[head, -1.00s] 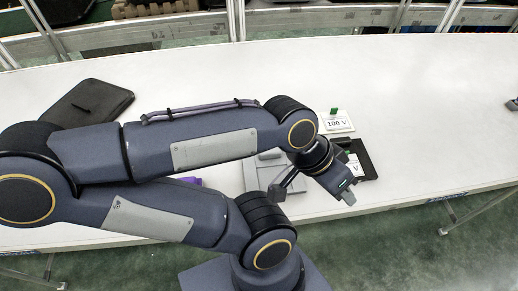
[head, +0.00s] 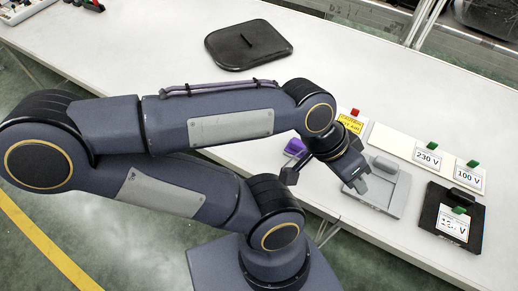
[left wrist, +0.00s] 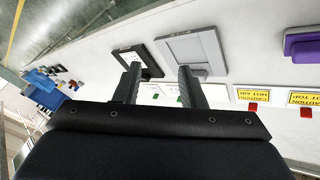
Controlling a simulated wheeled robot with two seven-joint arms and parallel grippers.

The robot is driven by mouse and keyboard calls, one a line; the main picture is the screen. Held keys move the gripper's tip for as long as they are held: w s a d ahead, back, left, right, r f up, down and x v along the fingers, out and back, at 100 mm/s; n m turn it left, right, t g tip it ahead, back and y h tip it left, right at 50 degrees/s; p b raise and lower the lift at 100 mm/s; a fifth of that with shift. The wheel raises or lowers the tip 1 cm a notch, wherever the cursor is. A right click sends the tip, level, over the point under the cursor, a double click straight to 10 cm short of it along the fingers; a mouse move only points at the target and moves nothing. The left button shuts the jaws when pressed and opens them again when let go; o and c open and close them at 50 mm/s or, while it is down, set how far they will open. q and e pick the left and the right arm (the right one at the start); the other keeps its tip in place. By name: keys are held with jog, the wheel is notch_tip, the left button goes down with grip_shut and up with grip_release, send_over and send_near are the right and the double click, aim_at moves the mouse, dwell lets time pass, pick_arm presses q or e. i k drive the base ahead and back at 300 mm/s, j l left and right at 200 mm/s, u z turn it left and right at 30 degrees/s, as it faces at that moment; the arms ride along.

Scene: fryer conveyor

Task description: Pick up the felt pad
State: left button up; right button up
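A dark, rounded flat pad with a small raised tab, which looks like the felt pad (head: 235,52), lies on the white table at the upper middle of the head view. I do not make it out in the left wrist view. My left gripper (head: 323,180) is well below and right of it in the head view, near the table's front edge. In the left wrist view its two fingers (left wrist: 160,88) stand apart with nothing between them, so it is open. My right gripper is in neither view.
A grey plate with a handle (head: 388,205) and a black plate with a handle (head: 428,228) lie near my left gripper. A purple object (head: 294,147), a yellow caution sign (head: 350,122) and voltage cards (head: 428,155) are close by. The table around the pad is clear.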

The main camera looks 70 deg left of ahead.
aim_at(296, 145)
jog(key=k+u, duration=0.15)
jog(key=u, duration=1.65)
jog(key=j+z, duration=0.1)
jog(key=z, duration=1.7)
jog(key=k+j+z, duration=0.25)
jog(key=j+z, duration=0.2)
jog(key=k+j+z, duration=0.25)
jog(key=z, duration=0.15)
jog(key=k+j+z, duration=0.1)
jog(key=k+j, duration=0.5)
